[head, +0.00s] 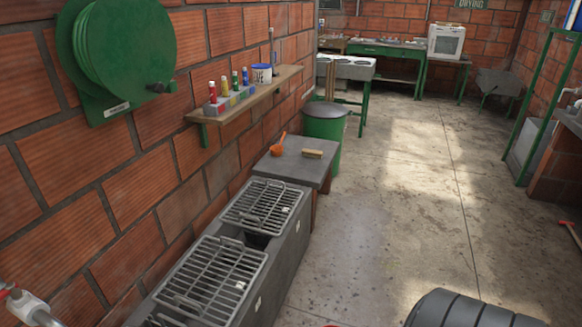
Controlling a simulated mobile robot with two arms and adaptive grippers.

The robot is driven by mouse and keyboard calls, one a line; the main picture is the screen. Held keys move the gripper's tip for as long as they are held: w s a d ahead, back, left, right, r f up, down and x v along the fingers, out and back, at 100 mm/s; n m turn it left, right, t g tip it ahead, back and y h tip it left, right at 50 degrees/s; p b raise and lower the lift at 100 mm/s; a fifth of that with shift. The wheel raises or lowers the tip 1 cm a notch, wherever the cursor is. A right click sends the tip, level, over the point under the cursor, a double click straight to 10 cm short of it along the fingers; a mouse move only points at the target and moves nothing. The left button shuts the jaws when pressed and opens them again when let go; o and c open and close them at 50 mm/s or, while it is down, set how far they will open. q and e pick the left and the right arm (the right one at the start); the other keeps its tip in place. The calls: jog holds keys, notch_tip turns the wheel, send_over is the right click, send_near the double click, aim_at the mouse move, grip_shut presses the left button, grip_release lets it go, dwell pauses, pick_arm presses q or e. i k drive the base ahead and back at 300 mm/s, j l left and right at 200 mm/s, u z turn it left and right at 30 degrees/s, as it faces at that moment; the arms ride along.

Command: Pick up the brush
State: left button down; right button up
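A small tan block that looks like the brush (313,153) lies flat on the grey-topped low table (290,172), near its right edge. Its bristles are too small to make out. An orange scoop or ladle (278,148) lies to its left on the same table, its handle pointing up. Neither of my grippers shows in the head view.
Grates (213,275) on a grey trough stand in front of the table. A green lidded bin (324,130) stands behind it. A wall shelf (245,95) holds small bottles. A black ribbed object (460,310) is at bottom right. The floor right of the table is clear.

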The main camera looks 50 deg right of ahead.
aim_at(312, 154)
jog(key=z, duration=1.7)
jog(key=i+l, duration=0.15)
jog(key=l, duration=0.25)
jog(key=i+l, duration=0.2)
jog(key=l, duration=0.2)
jog(key=i+l, duration=0.15)
jog(key=l, duration=0.25)
jog(key=i+l, duration=0.2)
jog(key=l, duration=0.2)
jog(key=i+l, duration=0.2)
jog(key=l, duration=0.15)
jog(key=i+l, duration=0.15)
jog(key=l, duration=0.25)
jog(key=i+l, duration=0.15)
jog(key=l, duration=0.25)
jog(key=i+l, duration=0.15)
jog(key=i, duration=0.3)
jog(key=i+l, duration=0.15)
jog(key=i, duration=0.3)
jog(key=i+l, duration=0.15)
jog(key=i, duration=0.35)
jog(key=i+l+u, duration=0.1)
jog(key=i, duration=0.35)
